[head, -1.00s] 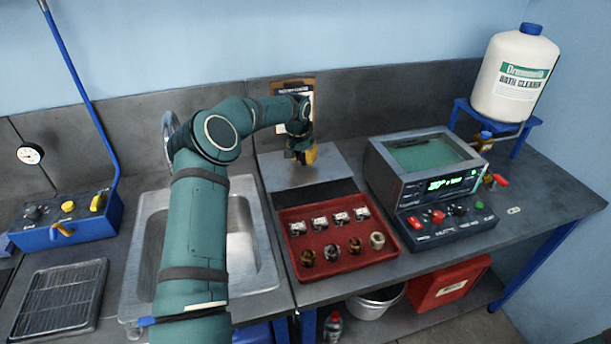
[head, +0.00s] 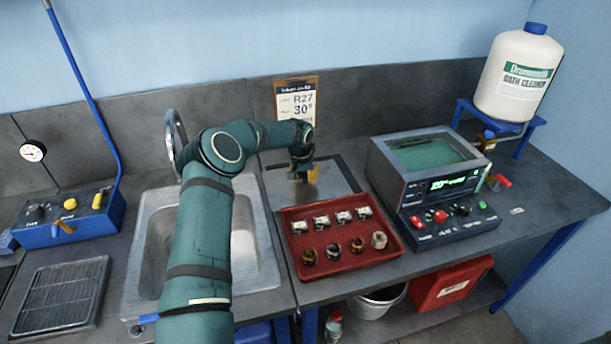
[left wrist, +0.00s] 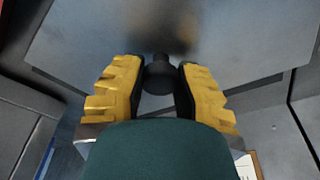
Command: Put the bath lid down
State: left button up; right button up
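The bath lid (head: 335,178) is a flat, shiny metal plate behind the red tray and left of the bath unit. It lies level, at or very near the bench surface; I cannot tell if it fully touches. In the left wrist view the lid (left wrist: 100,35) shows its black knob (left wrist: 160,74) between my yellow fingers. My left gripper (head: 305,178), also in the left wrist view (left wrist: 161,80), is shut on this knob. The bath (head: 375,158) is uncovered, with green liquid showing. My right gripper is not in view.
A red tray (head: 345,264) with several small parts sits just in front of the lid. The sink (head: 258,270) is at the left under my arm. A sign (head: 296,92) leans behind the lid. A white cleaner bottle (head: 518,75) stands on a blue stand at the back right.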

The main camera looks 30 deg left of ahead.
aim_at(301, 187)
pick_arm(q)
jog(key=o, duration=0.3)
jog(key=shift+r, duration=0.1)
jog(key=v, duration=1.2)
dwell(0.3)
